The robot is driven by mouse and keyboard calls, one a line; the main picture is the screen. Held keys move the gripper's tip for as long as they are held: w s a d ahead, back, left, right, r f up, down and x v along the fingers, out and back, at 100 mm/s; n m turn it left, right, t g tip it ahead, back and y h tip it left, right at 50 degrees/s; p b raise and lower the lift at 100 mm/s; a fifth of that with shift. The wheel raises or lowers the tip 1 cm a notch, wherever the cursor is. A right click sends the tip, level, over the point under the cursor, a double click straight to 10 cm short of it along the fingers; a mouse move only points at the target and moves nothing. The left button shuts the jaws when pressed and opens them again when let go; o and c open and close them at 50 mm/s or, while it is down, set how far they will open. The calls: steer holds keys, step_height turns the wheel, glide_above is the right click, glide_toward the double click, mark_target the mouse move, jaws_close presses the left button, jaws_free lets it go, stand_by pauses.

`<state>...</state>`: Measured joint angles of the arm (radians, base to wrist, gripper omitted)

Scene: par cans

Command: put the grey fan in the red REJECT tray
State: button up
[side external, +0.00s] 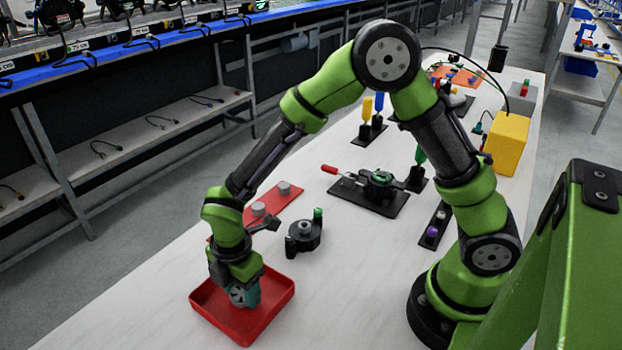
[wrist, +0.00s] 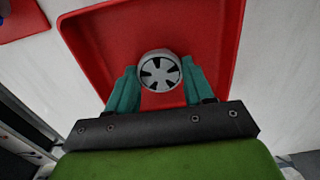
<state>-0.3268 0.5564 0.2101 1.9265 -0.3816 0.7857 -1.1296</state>
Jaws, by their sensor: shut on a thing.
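The grey fan (wrist: 160,72) is a round light-grey piece with dark slots. My gripper (wrist: 159,85) has teal fingers, one on each side of the fan, shut on it. In the side external view my gripper (side external: 244,294) points down inside the outline of the red tray (side external: 278,300), and the fan (side external: 237,296) shows in part between the fingers. The red tray also fills the middle of the wrist view (wrist: 100,40), behind the fan. I cannot tell whether the fan touches the tray floor.
A red mat with grey round parts (side external: 285,188) lies behind the tray. A dark fixture with a green-topped peg (side external: 304,236) stands close to its right. A black fixture with a red handle (side external: 370,190) is farther back. The white table (side external: 140,290) is clear left of the tray.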

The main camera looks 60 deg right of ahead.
mark_target(242, 293)
steer(key=shift+f, duration=0.1)
steer(key=o, duration=1)
step_height(242, 293, up, 12)
steer(key=s+d+r+m+t+y, duration=0.1)
steer(key=s+d+r+m+t, duration=0.2)
steer(key=s+d+r+m, duration=0.2)
steer(key=s+d+r+m+t+y, duration=0.1)
steer(key=s+d+r+m+t, duration=0.3)
steer(key=d+m, duration=0.7)
step_height(242, 293, up, 3)
steer(key=s+m, duration=0.2)
steer(key=m, duration=0.4)
steer(key=shift+s+f, duration=0.2)
steer(key=shift+s, duration=0.05)
steer(key=shift+a, duration=0.1)
